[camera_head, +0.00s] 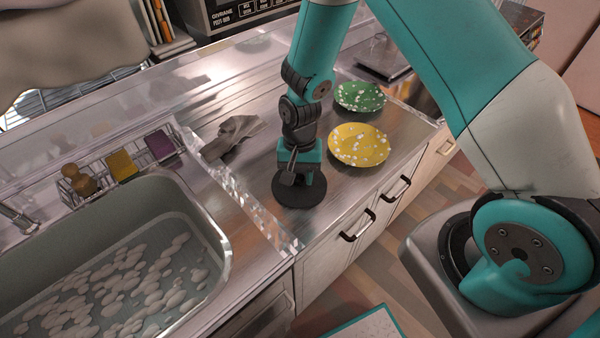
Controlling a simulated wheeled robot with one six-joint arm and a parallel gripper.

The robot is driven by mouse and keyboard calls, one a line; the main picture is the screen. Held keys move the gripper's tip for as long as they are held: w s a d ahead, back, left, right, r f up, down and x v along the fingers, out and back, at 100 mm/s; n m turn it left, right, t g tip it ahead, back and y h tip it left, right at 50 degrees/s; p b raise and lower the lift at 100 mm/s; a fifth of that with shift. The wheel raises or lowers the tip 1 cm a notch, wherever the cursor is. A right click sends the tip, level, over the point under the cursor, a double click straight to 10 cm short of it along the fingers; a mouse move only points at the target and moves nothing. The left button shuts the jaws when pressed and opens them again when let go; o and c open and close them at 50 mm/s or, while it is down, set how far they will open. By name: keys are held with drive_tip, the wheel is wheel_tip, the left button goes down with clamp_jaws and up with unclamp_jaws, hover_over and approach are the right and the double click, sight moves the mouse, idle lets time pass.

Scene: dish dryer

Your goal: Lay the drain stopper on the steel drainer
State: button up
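The drain stopper appears as a flat, dark round disc (300,194) right under my gripper. It is over or on the steel drainer (245,192), the shiny metal surface to the right of the sink. I cannot tell whether the disc touches the metal. My gripper (300,178) points down with its fingertips at the middle of the disc. The fingers hide the disc's centre, and whether they are closed on it is too small to tell.
A yellow dotted plate (358,145) lies close to the right of my gripper, with a green dotted plate (360,97) behind it. A crumpled grey cloth (233,136) lies behind left. The sink (190,226) with foamy water is at left; sponges (122,163) stand in a rack.

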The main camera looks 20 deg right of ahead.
drive_tip(key=shift+o, duration=0.9)
drive_tip(key=shift+r, duration=0.1)
wheel_tip(320, 180, up, 12)
drive_tip(key=w+b, duration=0.1)
drive_tip(key=w, duration=0.1)
drive_tip(key=s+a+r+n+y, duration=0.1)
drive_tip(key=s+a+r+n, duration=0.1)
drive_tip(key=s+r+n, duration=0.4)
drive_tip(key=s+a+r+n+t+y, duration=0.1)
drive_tip(key=s+a+r+n+y, duration=0.1)
drive_tip(key=s+r+n, duration=0.4)
drive_tip(key=s+r, duration=0.5)
drive_tip(key=s, duration=0.3)
drive_tip(key=shift+s+a+r+n+t, duration=0.25)
drive_tip(key=shift+s+a+n+t, duration=0.05)
drive_tip(key=shift+s, duration=0.05)
